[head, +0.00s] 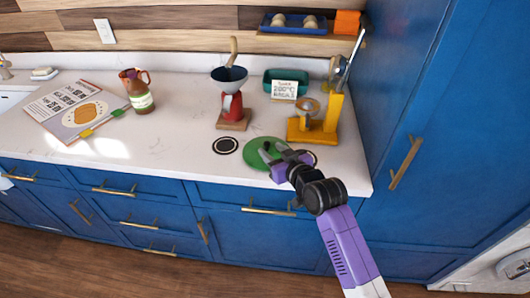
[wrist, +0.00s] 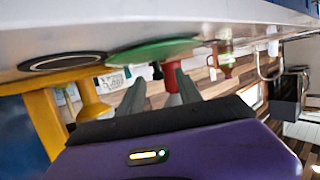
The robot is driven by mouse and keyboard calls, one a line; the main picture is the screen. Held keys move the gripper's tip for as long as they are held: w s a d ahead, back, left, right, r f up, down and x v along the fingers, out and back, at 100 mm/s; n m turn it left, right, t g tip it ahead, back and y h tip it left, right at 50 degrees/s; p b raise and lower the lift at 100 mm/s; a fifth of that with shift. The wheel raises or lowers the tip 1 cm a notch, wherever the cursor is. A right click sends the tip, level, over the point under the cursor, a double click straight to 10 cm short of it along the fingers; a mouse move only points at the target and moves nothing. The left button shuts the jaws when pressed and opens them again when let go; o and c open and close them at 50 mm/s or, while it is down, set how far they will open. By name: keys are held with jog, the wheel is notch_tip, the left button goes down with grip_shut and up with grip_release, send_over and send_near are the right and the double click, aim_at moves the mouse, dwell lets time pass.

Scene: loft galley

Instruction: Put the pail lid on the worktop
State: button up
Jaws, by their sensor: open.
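The pail lid appears to be the green round disc (head: 258,155), lying flat on the white worktop (head: 180,150) near its front edge. It also shows in the wrist view (wrist: 150,50), where the picture is upside down, with a small dark knob on it. My gripper (head: 273,147) is over the right part of the disc, its fingers apart. In the wrist view my gripper's two grey fingers (wrist: 159,88) are open, with the knob beyond and roughly between them. Nothing is held. I cannot tell whether the fingers touch the disc.
A black-ringed round mark (head: 225,145) lies left of the disc; another is partly hidden on the right. Behind stand a red stand with a blue funnel (head: 229,78), a yellow device (head: 320,125) and a teal bin (head: 282,78). A tall blue cabinet (head: 420,100) borders the right.

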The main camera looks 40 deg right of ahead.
aim_at(268, 145)
jog(key=x, duration=0.2)
jog(key=p+x, duration=0.1)
jog(key=x, duration=0.1)
jog(key=shift+w+d+r, duration=0.1)
jog(key=shift+w+d, duration=0.2)
jog(key=shift+w, duration=0.1)
grip_shut()
